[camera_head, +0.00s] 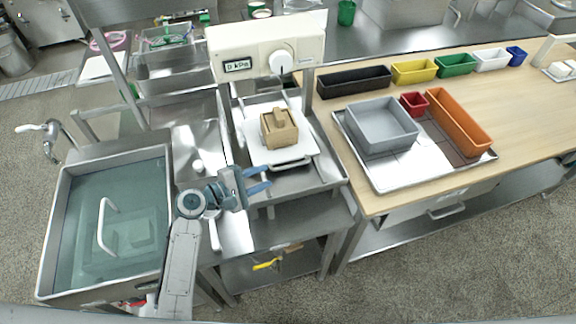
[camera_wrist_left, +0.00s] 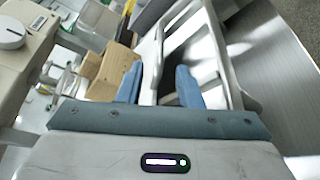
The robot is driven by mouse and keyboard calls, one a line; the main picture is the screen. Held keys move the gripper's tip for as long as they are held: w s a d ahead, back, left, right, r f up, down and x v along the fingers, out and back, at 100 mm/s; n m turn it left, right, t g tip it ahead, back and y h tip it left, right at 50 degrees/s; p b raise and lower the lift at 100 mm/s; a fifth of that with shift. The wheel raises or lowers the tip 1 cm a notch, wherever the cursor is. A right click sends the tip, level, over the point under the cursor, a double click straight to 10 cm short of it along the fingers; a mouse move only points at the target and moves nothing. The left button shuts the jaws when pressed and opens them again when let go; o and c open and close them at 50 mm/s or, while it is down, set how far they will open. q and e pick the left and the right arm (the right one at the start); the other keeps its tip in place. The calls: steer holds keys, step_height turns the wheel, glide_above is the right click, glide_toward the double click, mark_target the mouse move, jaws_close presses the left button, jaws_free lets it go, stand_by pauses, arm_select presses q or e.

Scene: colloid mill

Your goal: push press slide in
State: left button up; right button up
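The press (camera_head: 266,50) has a white head with a dial and a small display reading 0 kPa. Below it the press slide (camera_head: 301,151), a white plate with a metal handle bar (camera_head: 290,165) at its front, sits pulled out toward me. A tan wooden block with a raised top (camera_head: 279,128) rests on the slide; it also shows in the left wrist view (camera_wrist_left: 108,72). My left gripper (camera_head: 262,181) is open, just left of and in front of the handle. In the left wrist view its blue fingers (camera_wrist_left: 160,85) are apart, with a light bar beyond and between them. My right gripper is not in view.
A water-filled sink (camera_head: 75,230) is at the left. A wooden table (camera_head: 380,200) at the right holds a metal tray with a grey bin (camera_head: 380,140) and an orange bin (camera_head: 460,122). A lower shelf (camera_head: 270,270) lies under the press.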

mark_target(282, 168)
arm_select(q)
steer(key=p+x, duration=0.1)
steer(key=x, duration=0.6)
steer(key=shift+w+d+p, duration=0.25)
steer(key=shift+d+p, duration=0.05)
steer(key=shift+p, duration=0.1)
steer(key=shift+w+d+f, duration=0.15)
steer(key=shift+w+d, duration=0.2)
steer(key=shift+d, duration=0.15)
jaws_close()
